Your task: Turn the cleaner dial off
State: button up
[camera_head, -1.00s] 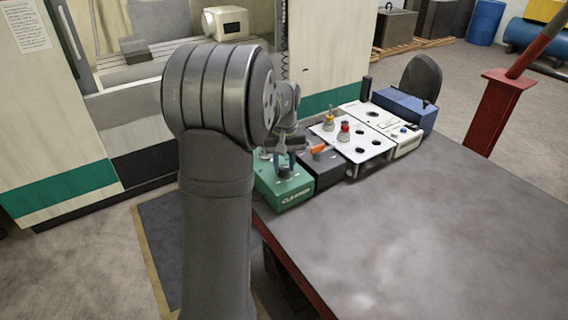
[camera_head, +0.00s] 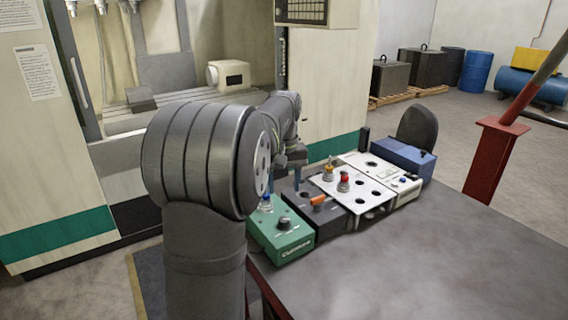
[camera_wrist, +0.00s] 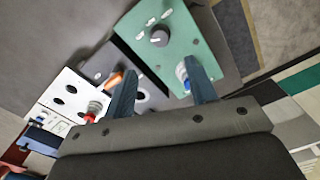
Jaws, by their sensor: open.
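The green cleaner box (camera_head: 293,242) sits at the near left end of a row of control boxes on the table. A round black dial (camera_head: 284,223) stands on its top. In the wrist view the dial (camera_wrist: 159,38) shows a pale pointer mark and lies just beyond my fingertips. My gripper (camera_head: 284,182) is open, with its two blue fingers apart and nothing between them. It hangs above and behind the dial, clear of it. In the wrist view my gripper (camera_wrist: 160,68) has its right finger close to the blue-and-white knob (camera_wrist: 182,72) on the green box.
A dark box with an orange lever (camera_head: 318,200) stands right beside the green box. A white panel (camera_head: 372,193) with red and yellow knobs follows, then a blue box (camera_head: 400,158). The grey table (camera_head: 440,260) is clear in front.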

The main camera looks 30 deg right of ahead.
notch_tip(320, 180, up, 6)
send_over(284, 219)
jog(key=shift+r, duration=0.2)
dwell(0.5)
notch_tip(284, 219, down, 17)
jog(key=shift+f, duration=0.2)
dwell(0.4)
notch_tip(284, 219, up, 17)
notch_tip(284, 219, down, 17)
jog(key=shift+f, duration=0.1)
jog(key=m, duration=0.5)
jog(key=shift+m, duration=0.4)
jog(key=m, duration=0.6)
jog(key=shift+r, duration=1.1)
